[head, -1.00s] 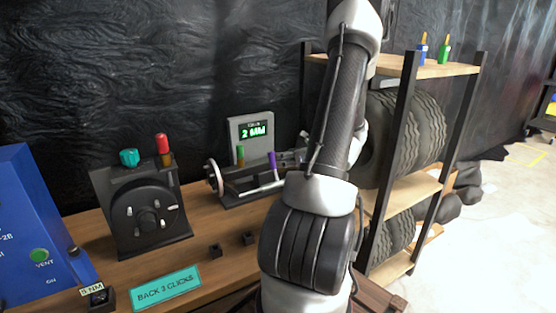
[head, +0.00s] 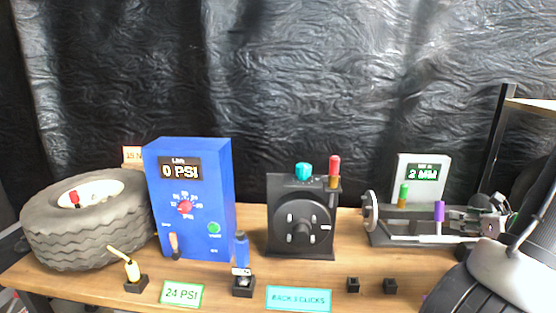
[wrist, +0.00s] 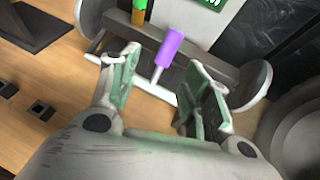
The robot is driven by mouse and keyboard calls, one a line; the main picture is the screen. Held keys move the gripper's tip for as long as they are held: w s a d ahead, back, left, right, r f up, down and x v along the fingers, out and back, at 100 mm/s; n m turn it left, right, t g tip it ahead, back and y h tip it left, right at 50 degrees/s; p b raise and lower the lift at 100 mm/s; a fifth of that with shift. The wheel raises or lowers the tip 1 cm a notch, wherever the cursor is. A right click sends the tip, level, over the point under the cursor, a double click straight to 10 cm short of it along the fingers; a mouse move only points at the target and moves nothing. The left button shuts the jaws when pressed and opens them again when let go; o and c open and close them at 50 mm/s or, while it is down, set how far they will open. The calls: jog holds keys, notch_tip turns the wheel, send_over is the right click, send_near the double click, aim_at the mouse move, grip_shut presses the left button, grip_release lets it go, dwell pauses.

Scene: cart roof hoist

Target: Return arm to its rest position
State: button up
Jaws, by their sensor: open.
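My gripper (wrist: 160,85) shows in the wrist view with its two fingers spread wide and nothing between the pads. Beyond the fingertips is a purple handle (wrist: 170,47) on a light bar, part of a grey bench fixture. The gap between fingers and handle is hard to judge. In the head view the purple handle (head: 439,211) stands on the fixture (head: 420,232) at the right of the bench.
A tire (head: 85,225), a blue panel reading 0 PSI (head: 190,190), a black dial unit (head: 302,220) and a 2 MM display (head: 422,180) stand along the bench. Small black sockets (head: 390,286) and sign plates (head: 299,299) line its front. A shelf post (head: 497,140) rises at right.

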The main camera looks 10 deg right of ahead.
jog(key=s+a+r+n+g+y, duration=0.3)
jog(key=s+a+n+g+y, duration=0.2)
jog(key=s+a+n+g, duration=0.8)
jog(key=s+a+r+n+t+h, duration=0.1)
jog(key=a+r+n+t+h, duration=0.3)
jog(key=a+r+n, duration=0.9)
jog(key=shift+s+a+r+n+h, duration=0.3)
jog(key=shift+r+n+h, duration=0.55)
jog(key=shift+n, duration=3.95)
jog(key=shift+r, duration=0.15)
